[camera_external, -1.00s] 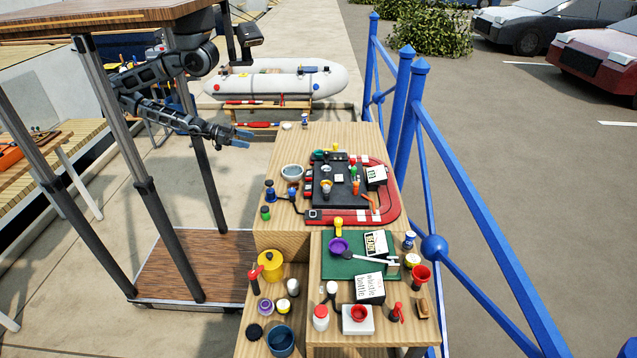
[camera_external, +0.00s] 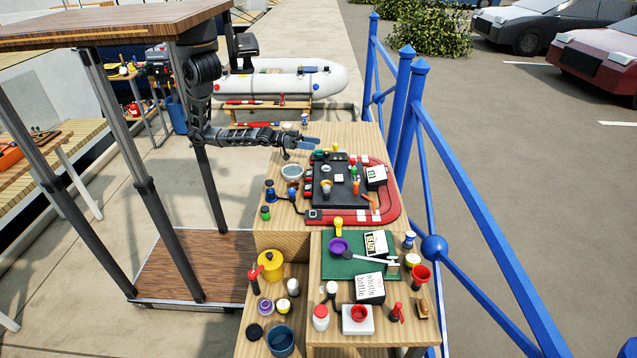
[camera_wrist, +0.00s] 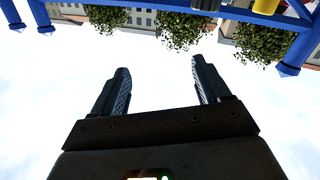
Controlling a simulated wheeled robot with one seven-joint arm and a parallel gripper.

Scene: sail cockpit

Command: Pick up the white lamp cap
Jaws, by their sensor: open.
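My gripper (camera_external: 312,143) is above the far left part of the wooden bench (camera_external: 352,135), pointing right. In the wrist view its two dark fingers (camera_wrist: 161,78) stand wide apart with nothing between them. I cannot tell for sure which thing is the white lamp cap. Small white-topped things include one (camera_external: 293,287) on the lower left shelf and one (camera_external: 332,287) at the left of the near bench. A small white thing at the far bench end lies close to my forearm and is hard to make out. No white cap shows in the wrist view.
The bench holds a red mat (camera_external: 390,210) with a black tray, a grey bowl (camera_external: 292,172), a green board (camera_external: 335,268) and many small items. A blue railing (camera_external: 470,200) runs along the right. A white inflatable boat (camera_external: 300,80) lies behind.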

